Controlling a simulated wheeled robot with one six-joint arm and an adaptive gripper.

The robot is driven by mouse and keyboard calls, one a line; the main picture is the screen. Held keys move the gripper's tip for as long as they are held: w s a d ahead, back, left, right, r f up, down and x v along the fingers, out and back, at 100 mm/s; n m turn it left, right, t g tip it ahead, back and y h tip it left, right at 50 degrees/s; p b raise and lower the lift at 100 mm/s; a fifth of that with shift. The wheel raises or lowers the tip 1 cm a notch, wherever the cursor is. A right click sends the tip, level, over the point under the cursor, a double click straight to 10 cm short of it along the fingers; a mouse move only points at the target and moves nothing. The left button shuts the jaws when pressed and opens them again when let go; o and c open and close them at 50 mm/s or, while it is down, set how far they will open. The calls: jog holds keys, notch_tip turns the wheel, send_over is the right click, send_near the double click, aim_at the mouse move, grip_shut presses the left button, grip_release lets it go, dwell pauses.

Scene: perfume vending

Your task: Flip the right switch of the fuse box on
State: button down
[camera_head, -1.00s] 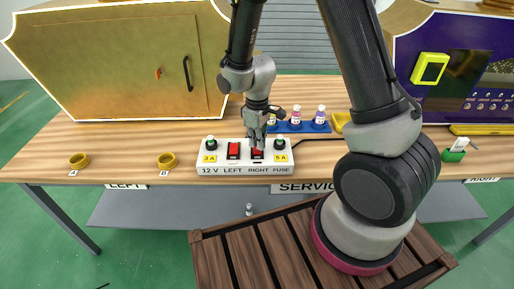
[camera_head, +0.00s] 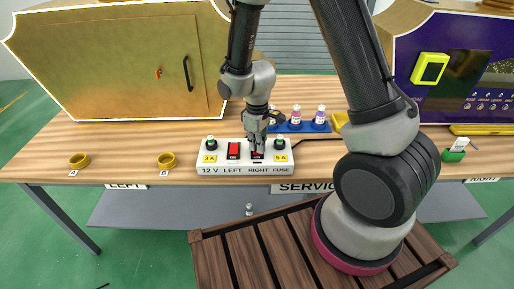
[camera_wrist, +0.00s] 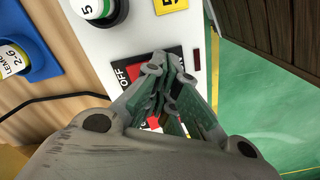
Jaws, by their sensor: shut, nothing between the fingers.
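The white fuse box (camera_head: 220,163) sits at the front of the wooden table, marked "12 V LEFT RIGHT FUSE". Its left switch (camera_head: 233,150) is red. Its right switch (camera_head: 257,155) is partly covered by my gripper (camera_head: 256,148). My gripper is shut and empty, pointing down with its fingertips at the right switch; I cannot tell whether they touch it. In the wrist view my gripper (camera_wrist: 162,75) lies over the black switch plate (camera_wrist: 128,74) with "OFF" lettering, and red shows beside and below the fingers. The switch's position is hidden.
A black cable (camera_head: 315,139) runs right from the box. Two yellow rings (camera_head: 79,161) lie to the left. A gold cabinet (camera_head: 110,65) stands behind.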

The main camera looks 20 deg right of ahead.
jog(key=shift+f, duration=0.1)
jog(key=shift+r, duration=3.5)
jog(key=shift+s, duration=0.1)
jog(key=s+d+r+m+t, duration=0.1)
jog(key=s+d+r+m, duration=0.1)
jog(key=s+d+r, duration=0.3)
jog(key=s+d+r+m+t, duration=0.2)
jog(key=s+d+r, duration=0.3)
jog(key=r, duration=0.6)
jog(key=s+d+r+m+t, duration=0.1)
jog(key=s+d+r+m, duration=0.3)
jog(key=s+r, duration=0.4)
jog(key=shift+s+d+r, duration=0.25)
jog(key=shift+s+d, duration=0.15)
jog(key=shift+d, duration=0.05)
